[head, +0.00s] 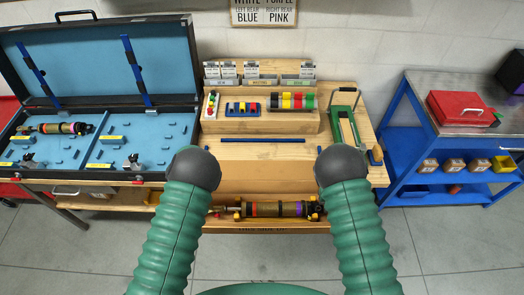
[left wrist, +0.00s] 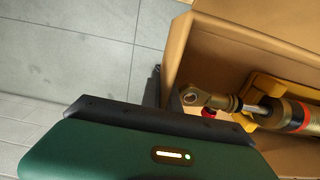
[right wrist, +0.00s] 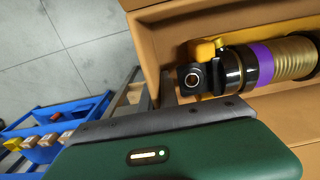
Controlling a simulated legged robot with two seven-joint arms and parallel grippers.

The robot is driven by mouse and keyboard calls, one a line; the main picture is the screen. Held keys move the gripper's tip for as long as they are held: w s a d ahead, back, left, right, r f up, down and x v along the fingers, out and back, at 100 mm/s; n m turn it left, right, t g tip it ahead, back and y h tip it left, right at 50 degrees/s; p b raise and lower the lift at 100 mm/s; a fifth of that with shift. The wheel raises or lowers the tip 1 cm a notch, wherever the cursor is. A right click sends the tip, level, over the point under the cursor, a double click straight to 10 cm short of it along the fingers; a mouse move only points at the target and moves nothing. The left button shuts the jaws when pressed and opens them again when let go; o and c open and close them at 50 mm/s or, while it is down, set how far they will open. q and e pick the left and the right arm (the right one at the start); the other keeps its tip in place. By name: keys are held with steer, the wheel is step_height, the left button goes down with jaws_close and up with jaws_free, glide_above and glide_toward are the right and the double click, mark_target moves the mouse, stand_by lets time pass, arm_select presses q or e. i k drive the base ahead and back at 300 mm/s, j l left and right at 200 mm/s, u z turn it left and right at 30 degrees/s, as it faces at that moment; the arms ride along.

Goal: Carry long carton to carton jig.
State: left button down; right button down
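The long carton (head: 262,184) is an open tan box between my forearms at the bench's front. A shock absorber (head: 275,209) lies lengthwise in it on yellow supports. The carton's left end wall (left wrist: 178,62) and right end wall (right wrist: 150,58) show in the wrist views. My left gripper (left wrist: 160,98) is at the left end wall, and my right gripper (right wrist: 166,95) at the right one. The fingers are mostly hidden, so I cannot tell whether they grip the walls. In the head view my arms hide both grippers. I cannot identify the carton jig with certainty.
The wooden bench (head: 230,153) carries a blue bar (head: 262,140), a block with coloured parts (head: 260,121) and a green-framed device (head: 345,118). An open blue-lined case (head: 105,125) stands left. A blue cart (head: 440,187) with a red box (head: 461,108) stands right.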

mark_target(262, 158)
steer(key=i, duration=0.9)
